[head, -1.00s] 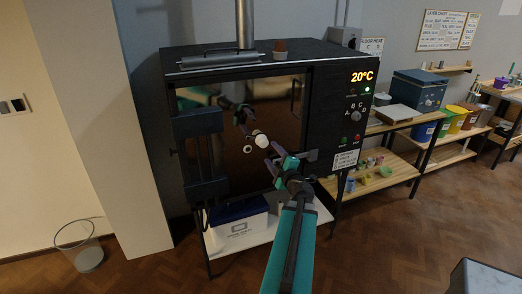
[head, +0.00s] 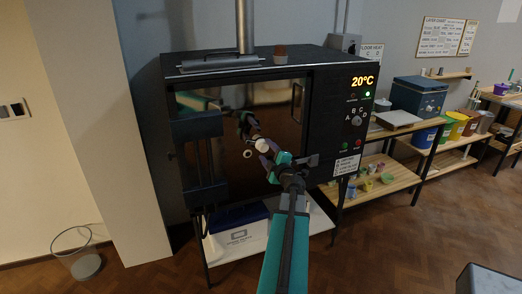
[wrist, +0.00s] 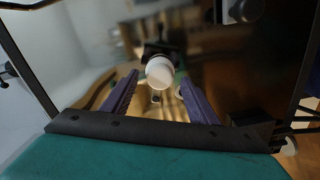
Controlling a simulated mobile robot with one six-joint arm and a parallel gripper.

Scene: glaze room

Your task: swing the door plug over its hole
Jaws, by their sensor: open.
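The door plug (head: 261,146), a small white round knob, sits on the dark, mirror-like kiln door (head: 224,166). A small pale ring (head: 247,154), which looks like the rim of the hole, lies just left of and below the plug, so the plug is beside it. My gripper (head: 266,148) is open at the plug. In the wrist view the plug (wrist: 160,71) shows between and beyond the two purple fingers of my gripper (wrist: 160,84); I cannot tell whether they touch it. The hole is not clear in that view.
The kiln's control panel (head: 353,118) reads 20°C, right of the door. A dark bracket (head: 203,160) stands at the door's left side. A box (head: 238,237) sits on the shelf below.

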